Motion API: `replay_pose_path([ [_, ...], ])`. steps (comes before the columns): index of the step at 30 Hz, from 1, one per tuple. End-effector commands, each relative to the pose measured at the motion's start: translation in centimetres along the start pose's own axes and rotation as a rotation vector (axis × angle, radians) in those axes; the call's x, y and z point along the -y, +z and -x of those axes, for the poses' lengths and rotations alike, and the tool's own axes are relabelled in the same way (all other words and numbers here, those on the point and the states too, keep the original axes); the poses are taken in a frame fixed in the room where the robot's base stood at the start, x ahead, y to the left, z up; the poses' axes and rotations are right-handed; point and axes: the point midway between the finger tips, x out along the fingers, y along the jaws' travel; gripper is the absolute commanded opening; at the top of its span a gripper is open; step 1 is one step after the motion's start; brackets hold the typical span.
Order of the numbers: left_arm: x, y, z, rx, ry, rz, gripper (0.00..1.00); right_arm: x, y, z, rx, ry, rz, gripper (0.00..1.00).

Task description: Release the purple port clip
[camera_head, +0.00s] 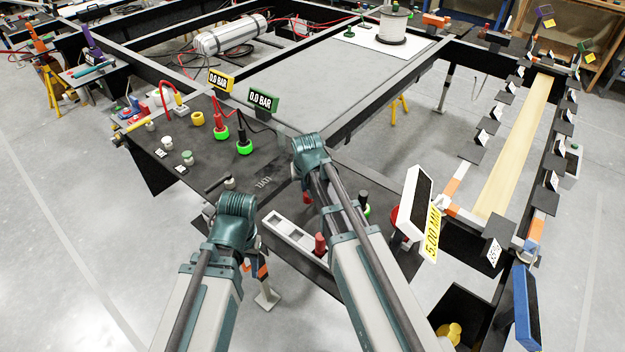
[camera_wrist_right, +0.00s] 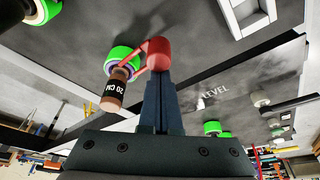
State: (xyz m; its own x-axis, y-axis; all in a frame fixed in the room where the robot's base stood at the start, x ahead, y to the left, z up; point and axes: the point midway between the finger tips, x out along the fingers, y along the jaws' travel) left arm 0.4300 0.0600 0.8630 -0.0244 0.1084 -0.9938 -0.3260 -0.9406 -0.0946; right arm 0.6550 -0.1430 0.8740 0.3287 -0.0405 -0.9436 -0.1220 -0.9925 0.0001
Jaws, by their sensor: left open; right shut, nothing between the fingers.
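I cannot pick out the purple port clip with certainty. A red clip-like part (camera_wrist_right: 158,53) with a curved arm sits just beyond my right fingertips, beside a copper cylinder with a black label (camera_wrist_right: 116,87). My right gripper (camera_wrist_right: 160,84) is shut and empty; I cannot tell whether it touches the red part. In the head view its fingers are largely hidden by the wrist over the dark panel. My left gripper (camera_head: 252,250) is open, low near the panel's front edge, mostly hidden.
The dark panel (camera_head: 180,158) carries a red and a black plug in green rings (camera_head: 243,147), plus 0.0 BAR signs (camera_head: 263,101). A white slotted strip (camera_head: 292,238) and red and green knobs stand near my right forearm. A 5.00 MM display (camera_head: 418,210) is to its right.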

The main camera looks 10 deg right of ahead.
Motion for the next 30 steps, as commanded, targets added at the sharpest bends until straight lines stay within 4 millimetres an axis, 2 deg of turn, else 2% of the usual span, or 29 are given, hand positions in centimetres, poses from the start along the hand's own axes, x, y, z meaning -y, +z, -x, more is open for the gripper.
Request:
replay_pose_path([
  [14, 0.0, 0.0, 0.0, 0.0, 0.0, 0.0, 0.5, 0.1, -0.2, -0.1, 0.003, 0.0, -0.001, 0.0],
  [19, 0.0, 0.0, 0.0, 0.0, 0.0, 0.0, 0.5, 0.1, -1.7, -0.6, 0.001, 0.001, -0.001, 0.0],
  [23, 0.0, 0.0, 0.0, 0.0, 0.0, 0.0, 0.5, 0.1, -3.6, -1.3, 0.0, 0.001, -0.001, 0.0],
  [30, 0.4, 0.2, 4.2, 0.0, 0.0, 0.0, 0.5, 0.1, -3.5, 3.3, 0.0, 0.0, 0.0, 0.0],
])
